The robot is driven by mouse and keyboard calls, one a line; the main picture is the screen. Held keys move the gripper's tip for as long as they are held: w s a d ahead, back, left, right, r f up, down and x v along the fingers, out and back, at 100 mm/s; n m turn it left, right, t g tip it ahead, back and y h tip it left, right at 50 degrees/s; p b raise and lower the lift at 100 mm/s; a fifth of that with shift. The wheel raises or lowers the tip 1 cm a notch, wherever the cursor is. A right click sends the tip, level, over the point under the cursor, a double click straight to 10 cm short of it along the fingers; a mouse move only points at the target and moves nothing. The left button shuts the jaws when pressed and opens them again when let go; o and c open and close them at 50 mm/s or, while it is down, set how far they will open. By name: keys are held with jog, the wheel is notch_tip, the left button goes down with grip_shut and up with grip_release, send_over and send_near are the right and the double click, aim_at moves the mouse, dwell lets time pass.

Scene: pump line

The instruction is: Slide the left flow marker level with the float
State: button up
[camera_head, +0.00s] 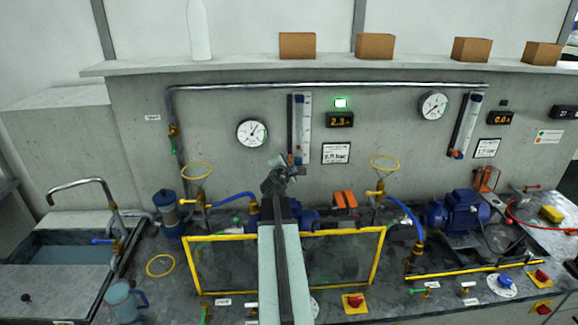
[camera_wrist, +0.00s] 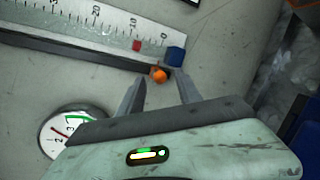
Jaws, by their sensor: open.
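The left flow meter (camera_head: 300,125) stands upright on the wall, a white scale beside a dark rail. In the wrist view its scale (camera_wrist: 95,22) lies slanted, with 0 at the right. A small red block (camera_wrist: 137,45), apparently the float, sits on the scale a little above 0. An orange ball knob (camera_wrist: 159,75), apparently the flow marker, is at the rail's lower end, next to a blue end block (camera_wrist: 175,55). My gripper (camera_wrist: 156,80) is open, with the knob at the gap between its fingertips. It also shows in the head view (camera_head: 285,170), hiding part of the meter's foot.
A round gauge (camera_head: 252,132) is left of the meter, and a 2.3 display (camera_head: 340,120) and a sign (camera_head: 336,153) are right of it. A yellow-framed panel (camera_head: 345,262) stands below my arm. A second flow meter (camera_head: 467,125) is farther right.

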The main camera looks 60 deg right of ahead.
jog(key=shift+c, duration=0.3)
jog(key=shift+s+d, duration=0.1)
grip_shut()
jog(key=shift+s, duration=0.1)
dwell(1.0)
